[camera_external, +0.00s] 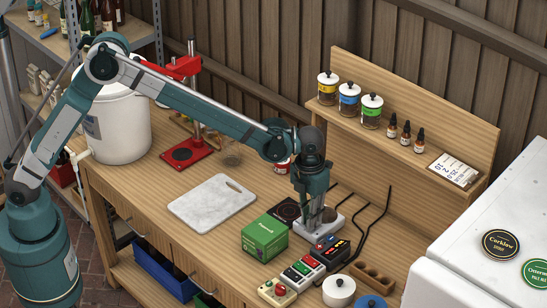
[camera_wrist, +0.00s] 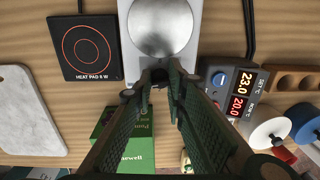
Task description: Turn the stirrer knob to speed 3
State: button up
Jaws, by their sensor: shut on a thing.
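The stirrer (camera_wrist: 191,50) is a pale box with a round metal top plate, at the top middle of the wrist view. In the external view the stirrer (camera_external: 334,221) stands on the bench, partly behind my gripper. My gripper (camera_wrist: 160,76) points down at the stirrer's front edge, with its fingertips close together. It also shows in the external view (camera_external: 314,229). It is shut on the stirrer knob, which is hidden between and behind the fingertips. The knob's pointer and speed marks cannot be read in either view.
A green box (camera_external: 264,237) stands close to the left of my gripper, and a temperature controller (camera_wrist: 239,94) reading 23.0 and 20.0 to its right. The heat pad (camera_wrist: 86,48) lies left of the stirrer. A switch box (camera_external: 304,270) sits in front. Black cables run behind.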

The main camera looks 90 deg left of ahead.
jog(key=shift+m, duration=0.7)
jog(key=o, duration=0.9)
jog(key=shift+r, duration=0.15)
jog(key=r, duration=1.1)
jog(key=shift+s+a+r, duration=0.2)
jog(key=shift+r, duration=0.15)
